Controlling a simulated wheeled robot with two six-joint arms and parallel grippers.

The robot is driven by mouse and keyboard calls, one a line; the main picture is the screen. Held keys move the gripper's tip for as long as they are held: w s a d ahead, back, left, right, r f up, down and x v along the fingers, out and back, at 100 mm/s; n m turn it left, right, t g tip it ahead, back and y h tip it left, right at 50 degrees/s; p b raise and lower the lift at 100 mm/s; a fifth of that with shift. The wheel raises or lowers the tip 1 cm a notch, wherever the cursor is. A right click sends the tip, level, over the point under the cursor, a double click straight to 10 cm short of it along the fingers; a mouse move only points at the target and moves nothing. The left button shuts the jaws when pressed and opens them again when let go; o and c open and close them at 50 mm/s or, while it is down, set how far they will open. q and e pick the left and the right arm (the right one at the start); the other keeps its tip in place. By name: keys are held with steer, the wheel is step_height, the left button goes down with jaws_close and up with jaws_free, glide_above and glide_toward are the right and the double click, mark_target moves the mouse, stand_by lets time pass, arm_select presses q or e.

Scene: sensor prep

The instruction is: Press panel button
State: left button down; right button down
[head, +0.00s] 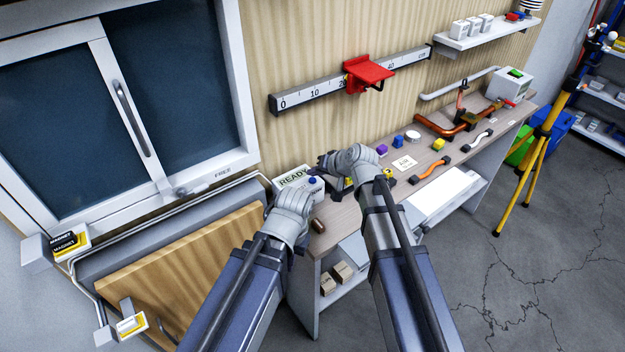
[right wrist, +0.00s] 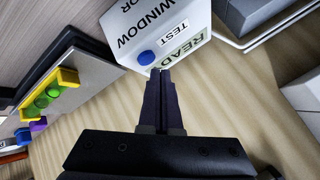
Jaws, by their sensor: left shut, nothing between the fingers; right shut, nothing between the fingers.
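The panel (head: 292,178) is a light box on the bench against the wall, with a green READY label. Its round blue button (head: 312,181) also shows in the right wrist view (right wrist: 146,58), beside the word TEST. My right gripper (right wrist: 160,74) is shut and empty, its tips just below and right of the button in that view; I cannot tell whether they touch the panel. In the head view the right gripper (head: 330,161) is right of the panel. My left gripper (head: 291,203) is shut and empty, in front of the panel, its fingertips largely hidden.
A window (head: 170,90) marked FREE is at the left. A ruler rail (head: 310,97) with a red bracket (head: 367,74) is on the wall above. The bench (head: 455,150) holds small coloured parts, copper pipes and tools. A yellow tripod (head: 545,130) stands at the right.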

steer(key=shift+f, duration=0.1)
stand_by(0.7)
steer(key=shift+f+b, duration=0.3)
steer(key=shift+b, duration=0.15)
steer(key=shift+f+b, duration=0.4)
steer(key=shift+f, duration=0.05)
stand_by(0.5)
steer(key=shift+r, duration=0.1)
steer(key=shift+r+p, duration=0.8)
steer(key=shift+p, duration=0.05)
step_height(320, 180, up, 5)
steer(key=p, duration=0.5)
